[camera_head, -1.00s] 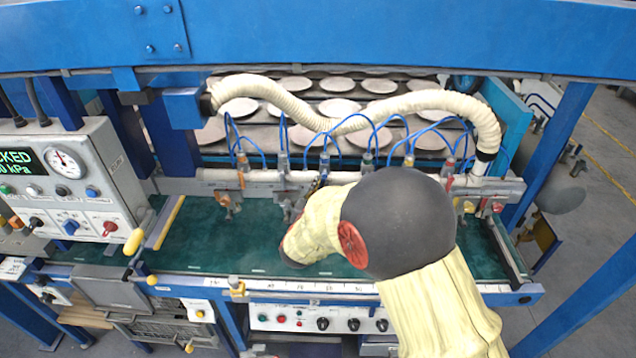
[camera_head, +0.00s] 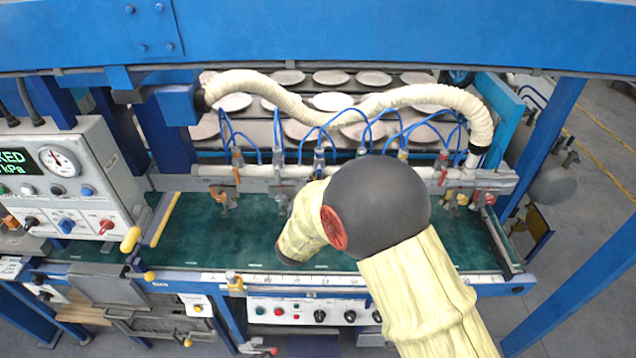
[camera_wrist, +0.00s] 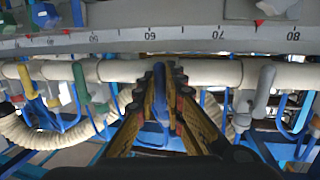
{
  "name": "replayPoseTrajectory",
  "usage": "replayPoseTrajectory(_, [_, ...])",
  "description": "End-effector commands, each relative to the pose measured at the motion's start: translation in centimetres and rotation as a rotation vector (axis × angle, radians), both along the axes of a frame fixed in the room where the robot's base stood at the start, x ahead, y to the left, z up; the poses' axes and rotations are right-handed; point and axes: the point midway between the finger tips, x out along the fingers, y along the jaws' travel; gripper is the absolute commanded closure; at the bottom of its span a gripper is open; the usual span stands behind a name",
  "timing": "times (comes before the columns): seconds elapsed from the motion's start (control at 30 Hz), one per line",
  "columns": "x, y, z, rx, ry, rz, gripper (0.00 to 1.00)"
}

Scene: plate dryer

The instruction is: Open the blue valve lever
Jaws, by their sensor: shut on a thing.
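The blue valve lever (camera_wrist: 162,109) stands upright in the middle of the wrist view, in front of the white pipe. My gripper (camera_wrist: 162,82) is shut on it, with one yellow-and-black finger on each side. In the head view my own arm covers most of my gripper and the lever, so the lever's angle is hard to tell there.
Other valves sit along the white pipe (camera_wrist: 220,73), with a green lever (camera_wrist: 82,84) to the left and a grey one (camera_wrist: 262,92) to the right. A ribbed hose (camera_head: 240,82) and thin blue tubes run above the pipe. A control panel (camera_head: 75,180) stands at left.

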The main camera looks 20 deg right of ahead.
Motion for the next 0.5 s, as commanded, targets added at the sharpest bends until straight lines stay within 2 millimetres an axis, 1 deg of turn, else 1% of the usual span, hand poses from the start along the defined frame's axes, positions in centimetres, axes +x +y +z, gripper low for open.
replayPoseTrajectory(0.07, [0.03, -0.01, 0.07, 0.0, -0.001, 0.0, 0.87])
replayPoseTrajectory(0.33, [0.01, -0.02, 0.04, 0.001, 0.0, 0.0, 0.72])
replayPoseTrajectory(0.5, [0.01, -0.02, 0.03, 0.001, 0.0, 0.0, 0.71])
